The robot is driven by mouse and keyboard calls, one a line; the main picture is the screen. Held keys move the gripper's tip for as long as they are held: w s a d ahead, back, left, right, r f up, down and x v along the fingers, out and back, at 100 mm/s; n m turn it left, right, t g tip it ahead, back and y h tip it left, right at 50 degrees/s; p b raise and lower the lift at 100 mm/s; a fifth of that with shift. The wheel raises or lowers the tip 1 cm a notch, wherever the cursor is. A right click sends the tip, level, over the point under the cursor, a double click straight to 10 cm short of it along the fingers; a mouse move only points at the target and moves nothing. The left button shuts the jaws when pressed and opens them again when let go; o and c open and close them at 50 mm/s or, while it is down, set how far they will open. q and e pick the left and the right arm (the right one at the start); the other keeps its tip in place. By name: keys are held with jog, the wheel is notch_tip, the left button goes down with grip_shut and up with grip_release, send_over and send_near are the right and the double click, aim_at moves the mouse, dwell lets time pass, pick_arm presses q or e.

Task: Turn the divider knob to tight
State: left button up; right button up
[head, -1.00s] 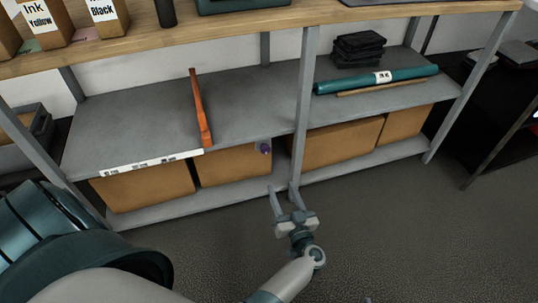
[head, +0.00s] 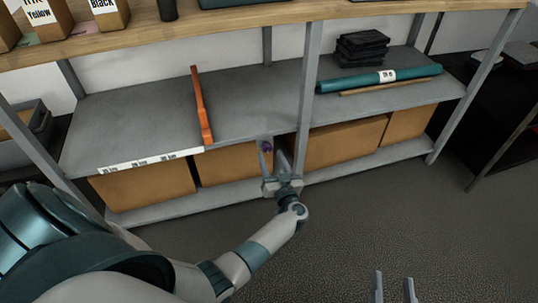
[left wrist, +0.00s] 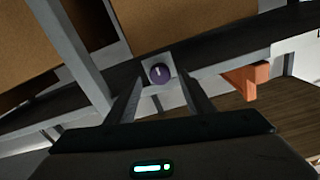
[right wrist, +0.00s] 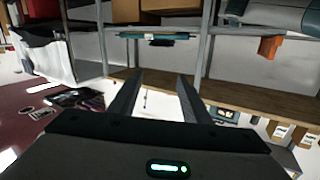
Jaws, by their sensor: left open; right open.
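The purple divider knob (head: 267,147) sits on the front edge of the middle shelf, right of the orange divider (head: 203,110). My left gripper (head: 274,158) is open just in front of it and partly overlaps it in the head view. In the left wrist view the round knob (left wrist: 159,73), with a pale pointer line, is on a light plate. It appears between the tips of my left gripper (left wrist: 160,85); I cannot tell whether they touch. The orange divider (left wrist: 247,80) shows to its right there. My right gripper (head: 394,284) is open and empty, low at the right.
A shelf upright (head: 305,95) stands just right of the knob. Brown boxes (head: 235,167) fill the lower shelf. A teal roll (head: 370,80) and black stacked items (head: 362,47) lie on the right side. A white label strip (head: 150,160) runs along the shelf edge. The floor (head: 400,210) in front is clear.

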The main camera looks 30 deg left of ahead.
aim_at(268, 150)
pick_arm(q)
jog(key=shift+b+x, duration=0.3)
jog(key=shift+x, duration=1.2)
pick_arm(e)
jog(key=shift+s+a+r+t+y, duration=0.15)
jog(key=shift+r+t, duration=0.25)
jog(key=shift+r, duration=0.3)
jog(key=shift+w+a+r+t+y, duration=0.15)
jog(key=shift+r+t, duration=0.25)
jog(key=shift+r, duration=0.3)
jog(key=shift+s, duration=0.1)
pick_arm(q)
jog(key=c, duration=1)
jog(key=shift+c, duration=0.2)
